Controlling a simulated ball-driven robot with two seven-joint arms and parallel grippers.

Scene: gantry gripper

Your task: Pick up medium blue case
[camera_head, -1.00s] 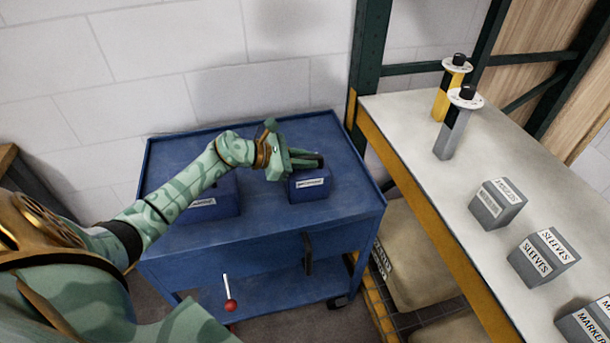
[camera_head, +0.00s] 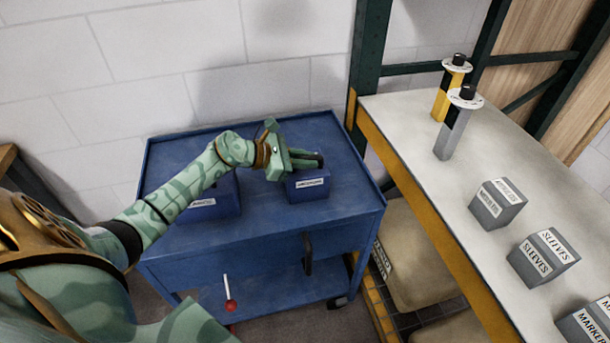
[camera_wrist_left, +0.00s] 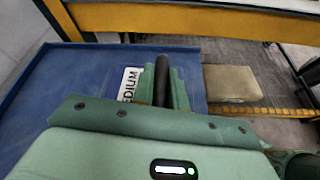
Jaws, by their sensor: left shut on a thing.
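The medium blue case (camera_head: 308,189) is a small blue box with a white label, on the top of the blue cart (camera_head: 270,225). In the left wrist view its label (camera_wrist_left: 129,85) reads "MEDIUM", partly covered by the gripper. My left gripper (camera_head: 308,161) reaches over the case from the left and is shut on its top part. The gripper also shows in the left wrist view (camera_wrist_left: 162,85). I cannot tell whether the case touches the cart top. A larger blue case (camera_head: 215,198) stands to the left, partly behind my arm. My right gripper is not in view.
A pale workbench (camera_head: 440,175) with a yellow edge stands right of the cart. A block wall is behind. The cart's front top is clear.

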